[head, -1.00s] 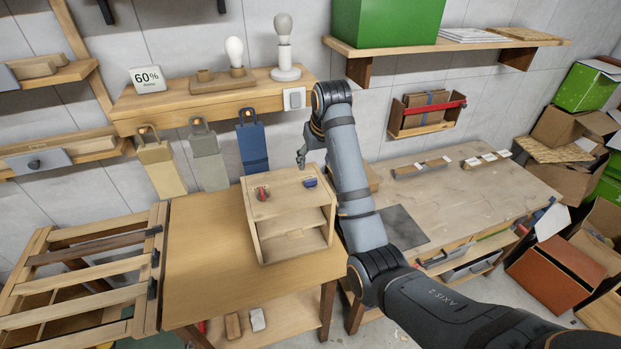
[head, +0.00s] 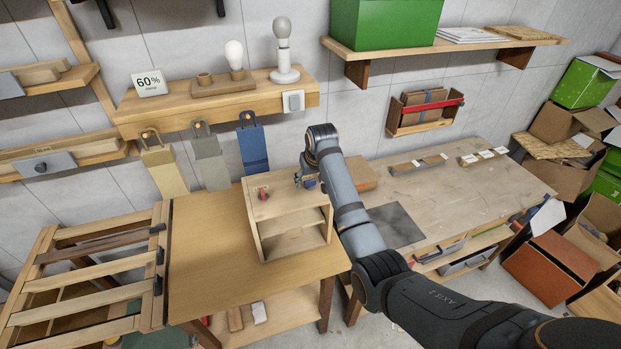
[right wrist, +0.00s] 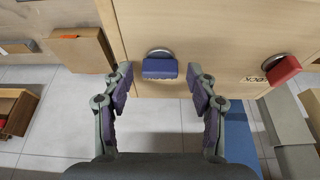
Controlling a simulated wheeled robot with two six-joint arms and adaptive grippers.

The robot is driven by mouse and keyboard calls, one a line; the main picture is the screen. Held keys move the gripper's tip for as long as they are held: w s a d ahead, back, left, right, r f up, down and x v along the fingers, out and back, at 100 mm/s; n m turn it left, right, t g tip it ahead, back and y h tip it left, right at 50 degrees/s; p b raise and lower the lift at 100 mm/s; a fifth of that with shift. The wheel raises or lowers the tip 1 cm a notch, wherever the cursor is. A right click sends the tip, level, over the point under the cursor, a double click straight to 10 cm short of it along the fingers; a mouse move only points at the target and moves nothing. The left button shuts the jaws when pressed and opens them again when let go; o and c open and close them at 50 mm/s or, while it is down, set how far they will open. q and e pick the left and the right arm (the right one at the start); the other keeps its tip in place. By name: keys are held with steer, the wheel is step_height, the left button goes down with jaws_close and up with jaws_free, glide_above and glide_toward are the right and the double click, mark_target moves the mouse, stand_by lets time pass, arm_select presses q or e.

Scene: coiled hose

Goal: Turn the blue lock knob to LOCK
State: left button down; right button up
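The blue lock knob (head: 311,184) sits at the right on the top of a small wooden cabinet (head: 290,243). In the right wrist view the blue knob (right wrist: 160,68) has a wide blue grip on a round metal base. My right gripper (head: 303,179) is at the knob, partly covering it in the head view. In the right wrist view my right gripper (right wrist: 160,84) is open, one finger on each side of the knob, with gaps showing. A red knob (right wrist: 284,70) is to the right, with a partly hidden label beside it. My left gripper is not in view.
The cabinet stands on a wooden table (head: 210,260). A workbench (head: 450,195) with small blocks is on the right. The table left of the cabinet is clear.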

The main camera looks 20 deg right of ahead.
steer(key=c, duration=1)
